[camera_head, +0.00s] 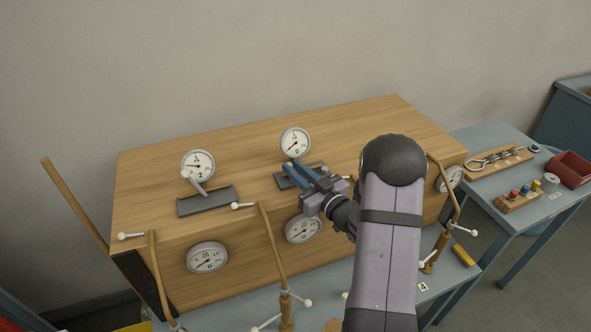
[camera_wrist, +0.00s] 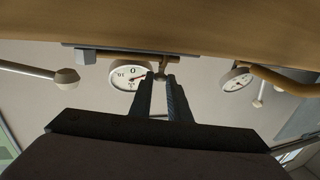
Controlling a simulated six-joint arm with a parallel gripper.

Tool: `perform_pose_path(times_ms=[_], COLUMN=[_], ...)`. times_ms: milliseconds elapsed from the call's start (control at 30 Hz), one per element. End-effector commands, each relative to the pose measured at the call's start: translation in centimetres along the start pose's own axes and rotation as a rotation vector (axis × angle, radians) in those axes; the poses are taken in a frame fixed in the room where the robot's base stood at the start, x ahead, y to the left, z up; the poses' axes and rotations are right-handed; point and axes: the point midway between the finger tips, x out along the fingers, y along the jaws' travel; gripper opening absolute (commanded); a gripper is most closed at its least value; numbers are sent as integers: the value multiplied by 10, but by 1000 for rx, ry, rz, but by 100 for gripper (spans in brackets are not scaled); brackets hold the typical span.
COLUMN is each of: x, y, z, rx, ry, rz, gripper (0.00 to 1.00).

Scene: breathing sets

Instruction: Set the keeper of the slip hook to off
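A light wooden strip (camera_head: 500,160) with a metal ring and several metal fittings lies on the right-hand table. It may hold the slip hook, but its keeper is too small to make out. My gripper (camera_head: 289,171) is far to its left, over a dark plate (camera_head: 313,169) on top of the large wooden box (camera_head: 370,130). In the wrist view my two fingers (camera_wrist: 160,82) stand a little apart. A small knob (camera_wrist: 160,75) shows at the gap between their tips. I cannot tell whether they touch it.
Round gauges (camera_head: 198,165) (camera_head: 295,142) stand on the box, with others on its front. A left dark plate (camera_head: 207,201) carries a white-knobbed lever. Bent pipes (camera_head: 272,245) rise in front. A block with coloured knobs (camera_head: 519,196) and a red bin (camera_head: 571,169) stand on the right-hand table (camera_head: 487,136).

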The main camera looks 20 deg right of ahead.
Motion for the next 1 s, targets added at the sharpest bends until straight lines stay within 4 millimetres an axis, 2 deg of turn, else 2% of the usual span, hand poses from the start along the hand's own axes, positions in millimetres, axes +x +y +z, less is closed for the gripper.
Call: perform_pose_path(times_ms=[233, 533, 867, 900, 933, 1000], x=[-1, -15, -16, -15, -15, -15], y=[6, 55, 57, 57, 57, 57], z=[1, 2, 0, 0, 0, 0], rx=[-1, -2, 1, 1, 0, 0], ry=[1, 2, -1, -1, -1, -1], rz=[2, 4, 0, 0, 0, 0], gripper=[0, 0, 0, 25, 33, 35])
